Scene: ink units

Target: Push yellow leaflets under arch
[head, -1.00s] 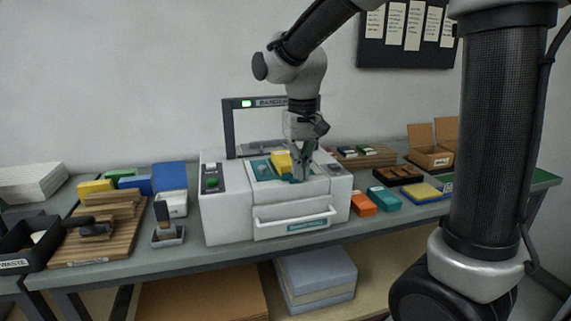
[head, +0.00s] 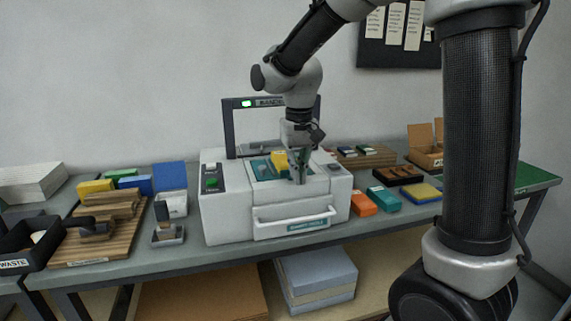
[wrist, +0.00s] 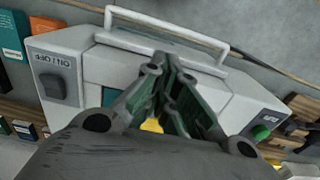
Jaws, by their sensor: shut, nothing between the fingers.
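The yellow leaflets (head: 280,158) lie as a small stack on the teal top (head: 262,169) of the white banding machine (head: 225,213). The dark arch (head: 229,131), with a lit green display, stands behind them. My gripper (head: 298,181) points down over the front of the machine top, close to the right front of the leaflets. Its fingers are together and hold nothing. In the wrist view, the closed fingers (wrist: 163,62) hide most of the stack, and only a bit of yellow (wrist: 152,125) shows between them. I cannot tell whether they touch it.
A green button (head: 212,183) is at the machine's left and a handle (head: 293,217) is on its front. Orange (head: 363,203) and teal (head: 384,199) packs lie to the right. A stamp in a tray (head: 168,234) stands to the left.

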